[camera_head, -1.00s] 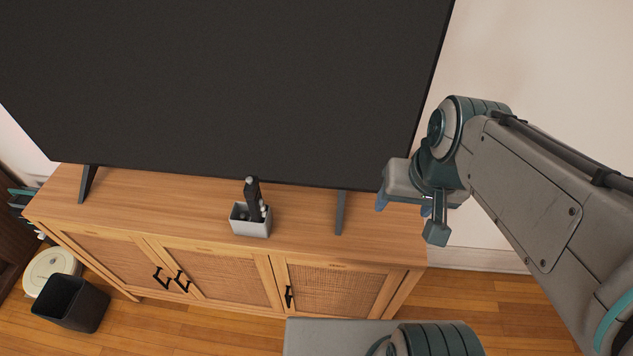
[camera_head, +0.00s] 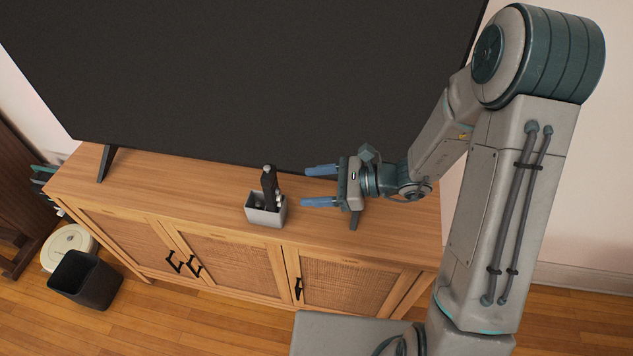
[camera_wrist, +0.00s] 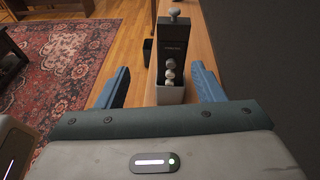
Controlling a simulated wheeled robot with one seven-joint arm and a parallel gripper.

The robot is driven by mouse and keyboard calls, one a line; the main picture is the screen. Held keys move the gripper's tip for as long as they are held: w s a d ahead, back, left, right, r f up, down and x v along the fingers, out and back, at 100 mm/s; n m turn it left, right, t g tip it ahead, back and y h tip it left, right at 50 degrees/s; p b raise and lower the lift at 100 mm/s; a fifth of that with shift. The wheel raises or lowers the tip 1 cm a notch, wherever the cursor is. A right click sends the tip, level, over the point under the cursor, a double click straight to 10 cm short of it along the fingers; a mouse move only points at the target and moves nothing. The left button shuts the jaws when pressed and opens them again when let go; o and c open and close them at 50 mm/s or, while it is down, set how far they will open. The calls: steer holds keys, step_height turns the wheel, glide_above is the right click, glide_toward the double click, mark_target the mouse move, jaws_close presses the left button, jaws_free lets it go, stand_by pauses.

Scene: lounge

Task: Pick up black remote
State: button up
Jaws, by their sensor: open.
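The black remote (camera_head: 269,184) stands upright in a small light-grey holder (camera_head: 263,217) on the wooden cabinet, in front of the TV. It also shows in the wrist view (camera_wrist: 174,45), rising from the holder (camera_wrist: 171,96) with several small pale round-ended items in front of it. My gripper (camera_head: 320,186) is open and empty, to the right of the holder, its blue fingers pointing left toward it. In the wrist view the remote and holder appear between the two fingertips (camera_wrist: 160,72), farther out. The remote's lower part is hidden inside the holder.
The large dark TV (camera_head: 240,70) stands close behind the holder, on legs on the cabinet (camera_head: 150,190). The cabinet top is clear left of the holder. A black bin (camera_head: 87,280) and a round white device (camera_head: 68,247) are on the floor at left.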

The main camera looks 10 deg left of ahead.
mark_target(275, 185)
steer(key=shift+m+t+y, duration=0.3)
steer(key=shift+m+t, duration=0.1)
steer(key=shift+m, duration=0.4)
steer(key=shift+w+a+f+b, duration=0.35)
steer(key=shift+a+f, duration=0.2)
steer(key=shift+a, duration=0.5)
steer(key=shift+w+a+f+b, duration=0.3)
steer(key=shift+a+f, duration=0.2)
steer(key=shift+a, duration=0.55)
steer(key=shift+w+a+f+b, duration=0.3)
steer(key=shift+a+f, duration=0.25)
steer(key=shift+a, duration=0.5)
steer(key=shift+b+x, duration=0.6)
steer(key=shift+x, duration=0.75)
steer(key=shift+r, duration=0.1)
steer(key=c, duration=0.9)
steer(key=shift+o, duration=0.2)
step_height(275, 185, up, 9)
steer(key=p, duration=0.6)
